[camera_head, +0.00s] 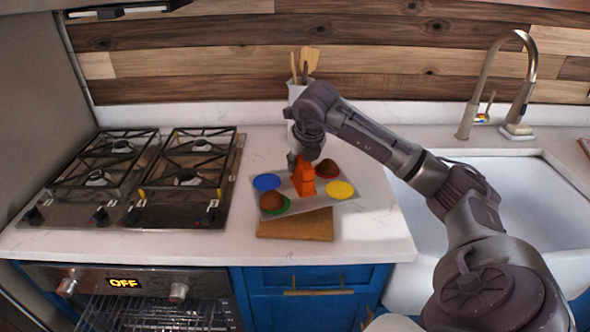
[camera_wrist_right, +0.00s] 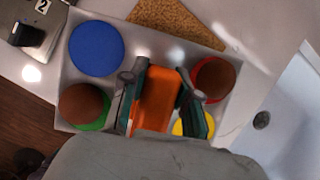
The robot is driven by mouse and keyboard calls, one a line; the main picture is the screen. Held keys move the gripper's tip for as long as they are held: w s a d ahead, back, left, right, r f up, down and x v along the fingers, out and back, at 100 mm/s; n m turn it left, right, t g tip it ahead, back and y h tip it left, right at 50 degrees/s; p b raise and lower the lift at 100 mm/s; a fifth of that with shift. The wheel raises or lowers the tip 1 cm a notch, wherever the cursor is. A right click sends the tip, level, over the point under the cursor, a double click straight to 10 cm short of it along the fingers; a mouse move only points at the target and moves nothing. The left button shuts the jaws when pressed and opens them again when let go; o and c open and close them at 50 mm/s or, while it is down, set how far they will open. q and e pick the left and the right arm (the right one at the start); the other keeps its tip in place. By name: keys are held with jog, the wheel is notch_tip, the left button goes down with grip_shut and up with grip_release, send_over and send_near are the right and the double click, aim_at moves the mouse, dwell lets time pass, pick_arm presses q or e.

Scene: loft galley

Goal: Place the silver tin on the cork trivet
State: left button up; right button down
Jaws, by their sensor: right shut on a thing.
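The silver tin (camera_head: 300,203) is a flat grey tray with blue, red, yellow and green rounds and brown domes on the red and green ones. It also shows in the wrist view (camera_wrist_right: 127,50). My right gripper (camera_head: 304,163) is shut on the upright orange piece (camera_head: 304,182) at the tin's middle; the wrist view shows this piece (camera_wrist_right: 155,95) between the fingers. The tin appears raised off the counter. The cork trivet (camera_head: 295,229) lies on the counter, partly hidden by the tin in the head view. In the wrist view the trivet (camera_wrist_right: 172,18) shows past the tin's far edge. My left gripper is out of view.
A gas hob (camera_head: 140,172) stands to the left and a white sink (camera_head: 550,200) with a tall tap (camera_head: 485,85) to the right. A white utensil holder (camera_head: 297,92) is behind my right arm. The counter (camera_head: 375,235) is bare right of the trivet.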

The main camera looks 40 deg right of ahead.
jog(key=w+f, duration=0.1)
jog(key=w+d+f, duration=0.1)
jog(key=w, duration=0.1)
jog(key=shift+w+p, duration=0.1)
jog(key=shift+p, duration=0.25)
jog(key=shift+f, duration=0.25)
notch_tip(320, 180, down, 2)
jog(key=shift+f+p, duration=0.2)
jog(key=shift+p, duration=0.45)
jog(key=shift+d+f, duration=0.1)
jog(key=shift+f, duration=0.4)
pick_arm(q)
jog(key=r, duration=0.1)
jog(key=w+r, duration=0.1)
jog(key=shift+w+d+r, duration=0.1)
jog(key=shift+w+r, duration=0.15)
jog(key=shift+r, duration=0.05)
pick_arm(e)
jog(key=c, duration=0.8)
grip_release()
jog(key=shift+c, duration=0.2)
jog(key=shift+r, duration=0.1)
pick_arm(q)
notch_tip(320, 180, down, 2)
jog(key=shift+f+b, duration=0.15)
jog(key=shift+b, duration=1)
pick_arm(e)
jog(key=v, duration=1.2)
